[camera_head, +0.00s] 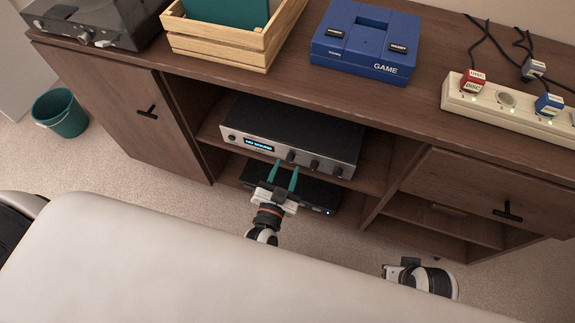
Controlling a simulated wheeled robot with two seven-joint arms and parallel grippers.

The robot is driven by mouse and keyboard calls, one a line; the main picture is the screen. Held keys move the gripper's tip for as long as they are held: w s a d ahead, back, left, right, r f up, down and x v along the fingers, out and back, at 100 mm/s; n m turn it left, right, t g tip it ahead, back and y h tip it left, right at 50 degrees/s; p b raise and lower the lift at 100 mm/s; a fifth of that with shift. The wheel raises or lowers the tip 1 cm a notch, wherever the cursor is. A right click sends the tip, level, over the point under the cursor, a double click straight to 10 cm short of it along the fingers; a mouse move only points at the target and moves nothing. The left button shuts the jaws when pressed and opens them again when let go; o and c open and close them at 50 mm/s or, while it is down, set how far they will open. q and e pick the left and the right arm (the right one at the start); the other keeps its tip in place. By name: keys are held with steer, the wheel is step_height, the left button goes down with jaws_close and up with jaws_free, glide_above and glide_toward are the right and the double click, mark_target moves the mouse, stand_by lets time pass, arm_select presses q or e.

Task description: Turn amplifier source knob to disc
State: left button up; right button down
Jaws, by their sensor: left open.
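The amplifier (290,131) sits in the cabinet's open middle bay, with a dark top and silver front. Its small lit display (259,143) seems to read "NO SOUND". Several round knobs are on the front; one knob (291,156) is just beyond my fingertips, and two more (314,165) (337,171) are to its right. Any knob lettering is too small to read. My left gripper (285,171) is open, its two green fingers pointing at the amplifier's front. I cannot tell whether they touch the knob. Part of my right arm shows at lower right, without visible fingers.
A black device (322,196) with a blue light sits below the amplifier. On top stand a turntable (95,20), wooden crate (215,45), blue game console (367,40) and power strip (510,107) with red and blue plugs. A teal bin (62,113) stands left.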

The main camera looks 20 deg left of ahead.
mark_target(290, 158)
arm_select(q)
steer(key=shift+w, duration=1.1)
arm_select(e)
steer(key=shift+r, duration=0.6)
arm_select(q)
jaws_close()
